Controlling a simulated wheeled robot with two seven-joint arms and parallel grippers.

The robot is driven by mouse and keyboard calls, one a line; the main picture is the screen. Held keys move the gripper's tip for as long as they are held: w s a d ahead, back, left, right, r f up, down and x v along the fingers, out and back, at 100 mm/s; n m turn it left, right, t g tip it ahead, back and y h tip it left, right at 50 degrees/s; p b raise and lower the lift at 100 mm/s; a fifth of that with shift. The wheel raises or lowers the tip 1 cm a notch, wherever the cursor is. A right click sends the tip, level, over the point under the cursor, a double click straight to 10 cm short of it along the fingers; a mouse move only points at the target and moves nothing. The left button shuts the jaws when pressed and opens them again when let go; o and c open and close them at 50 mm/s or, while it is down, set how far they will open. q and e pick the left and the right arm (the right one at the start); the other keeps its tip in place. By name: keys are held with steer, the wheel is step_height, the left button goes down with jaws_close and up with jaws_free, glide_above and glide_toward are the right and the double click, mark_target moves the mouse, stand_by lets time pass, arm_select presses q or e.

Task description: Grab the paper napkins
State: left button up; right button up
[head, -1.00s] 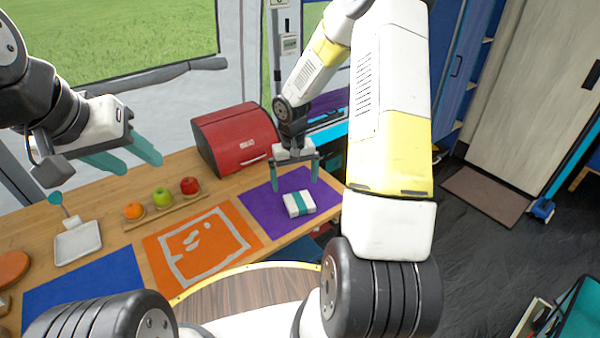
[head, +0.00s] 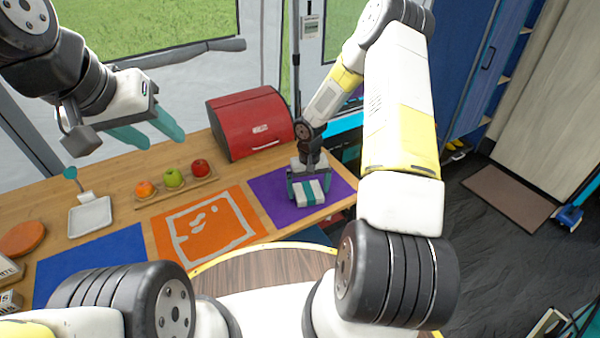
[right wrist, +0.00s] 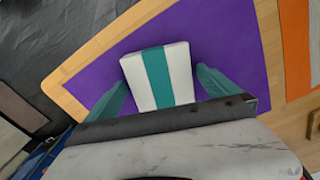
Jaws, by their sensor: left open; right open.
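The paper napkins are a white stack with a teal band (head: 311,193), lying on the purple mat (head: 266,196) at the right end of the counter. My right gripper (head: 309,198) is open and low over the napkins. In the right wrist view the napkins (right wrist: 158,76) lie between its two teal fingers (right wrist: 160,92), with a gap visible at the right finger. Whether the fingers reach down beside the stack is hard to tell. My left gripper (head: 152,133) is open and empty, raised above the left part of the counter.
A red bread box (head: 248,125) stands behind the purple mat. A wooden tray with apples and an orange fruit (head: 174,178) is to the left. Orange (head: 207,225) and blue mats (head: 90,265) lie along the front. A white square dish (head: 90,216) stands behind the blue mat.

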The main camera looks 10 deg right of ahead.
steer(key=c, duration=1.3)
steer(key=shift+r, duration=0.15)
